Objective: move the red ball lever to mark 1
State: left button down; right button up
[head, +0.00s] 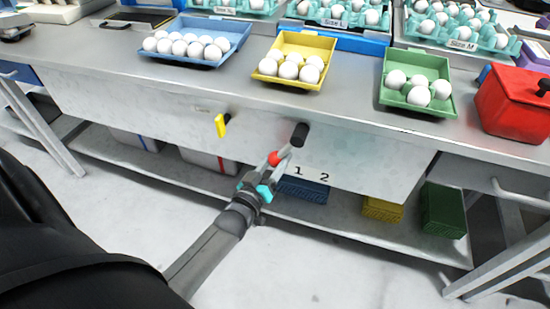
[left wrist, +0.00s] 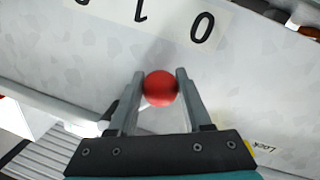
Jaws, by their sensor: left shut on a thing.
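The red ball (head: 274,158) of the lever is in front of the table's white front panel. My left gripper (head: 276,160) is shut on it. In the left wrist view, the red ball (left wrist: 160,88) sits between the two grey fingertips (left wrist: 161,84), one on each side. The mark 0 (left wrist: 202,28) and the mark 1 (left wrist: 140,10) show upside down beyond the ball, the 0 to the right and the 1 to the left. In the head view the mark 1 (head: 298,171) shows right of the gripper, and the 0 is hidden. The lever's arm is not clearly seen. My right gripper is out of view.
A black cylinder (head: 299,134) sticks out just above the ball. A yellow handle (head: 222,124) is left on the panel. Blue (head: 238,27), yellow (head: 329,45) and green (head: 446,66) egg trays and a red box (head: 512,103) stand on the table. A shelf runs below.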

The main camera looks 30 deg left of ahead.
pick_arm(q)
jog(key=shift+w+d+f+n, duration=0.15)
jog(key=shift+d+f+n, duration=0.05)
jog(key=shift+d+n, duration=0.3)
jog(key=shift+w+d+f+n, duration=0.15)
jog(key=shift+d+n, duration=0.2)
jog(key=shift+n, duration=0.25)
jog(key=shift+w+d+f+n+b, duration=0.1)
jog(key=shift+d+n+b, duration=0.05)
jog(key=shift+d+n, duration=0.35)
jog(key=shift+w+d+f+n+b, duration=0.15)
jog(key=shift+d+n, duration=0.25)
jog(key=shift+n, duration=0.2)
jog(key=shift+w+d+n+t, duration=0.1)
jog(key=shift+d+n+t, duration=0.2)
jog(key=shift+d+n, duration=0.65)
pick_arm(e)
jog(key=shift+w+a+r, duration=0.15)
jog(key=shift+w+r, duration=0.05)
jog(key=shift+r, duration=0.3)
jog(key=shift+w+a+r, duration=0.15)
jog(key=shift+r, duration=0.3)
pick_arm(q)
jog(key=shift+a, duration=0.1)
jog(key=shift+c, duration=1.7)
grip_release()
